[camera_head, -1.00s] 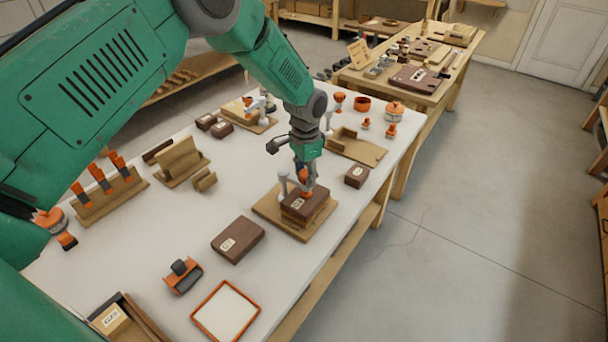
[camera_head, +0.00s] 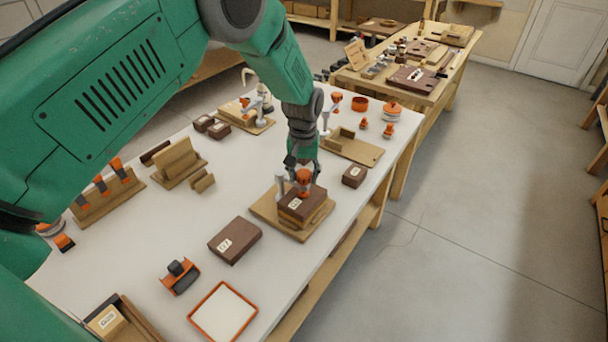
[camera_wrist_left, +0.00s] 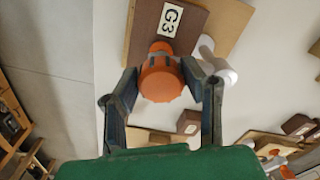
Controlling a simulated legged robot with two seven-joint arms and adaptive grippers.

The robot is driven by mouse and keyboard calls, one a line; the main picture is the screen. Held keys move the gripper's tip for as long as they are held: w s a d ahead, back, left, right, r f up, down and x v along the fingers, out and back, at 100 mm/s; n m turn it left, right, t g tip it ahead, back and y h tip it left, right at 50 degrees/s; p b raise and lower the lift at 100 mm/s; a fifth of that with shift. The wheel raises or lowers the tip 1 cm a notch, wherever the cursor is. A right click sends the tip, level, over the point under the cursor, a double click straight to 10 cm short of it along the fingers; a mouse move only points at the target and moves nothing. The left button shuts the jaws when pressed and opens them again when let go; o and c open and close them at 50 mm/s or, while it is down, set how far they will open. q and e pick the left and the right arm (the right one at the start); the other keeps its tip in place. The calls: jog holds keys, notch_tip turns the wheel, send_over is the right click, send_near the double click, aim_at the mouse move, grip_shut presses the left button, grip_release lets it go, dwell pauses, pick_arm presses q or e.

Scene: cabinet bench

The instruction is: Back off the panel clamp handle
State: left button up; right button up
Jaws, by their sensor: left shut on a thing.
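The panel clamp has an orange round handle (camera_head: 304,176) above a dark brown block labelled G3 (camera_head: 303,203). The block sits on a light wooden base board (camera_head: 265,208), beside the clamp's white post (camera_head: 280,188). My left gripper (camera_head: 298,166) comes down over the clamp from behind. In the left wrist view the orange handle (camera_wrist_left: 161,80) lies between the two fingers of my left gripper (camera_wrist_left: 160,90), which are shut on it. The G3 block (camera_wrist_left: 180,22) and the white post (camera_wrist_left: 222,72) show beyond it. My right gripper is not in view.
A brown G-labelled block (camera_head: 235,240), an orange-rimmed tray (camera_head: 223,312) and an orange-and-black tool (camera_head: 180,277) lie in front on the white bench. Two more clamp boards stand behind, one at the back right (camera_head: 352,150). A small brown block (camera_head: 353,176) is at the right.

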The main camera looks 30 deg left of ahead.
pick_arm(q)
jog(key=n, duration=0.5)
jog(key=shift+w+a+r, duration=0.1)
jog(key=n, duration=0.8)
jog(key=shift+a+r+n, duration=0.1)
jog(key=shift+n, duration=2.2)
jog(key=o, duration=1.1)
jog(key=shift+o, duration=0.2)
jog(key=shift+a, duration=0.1)
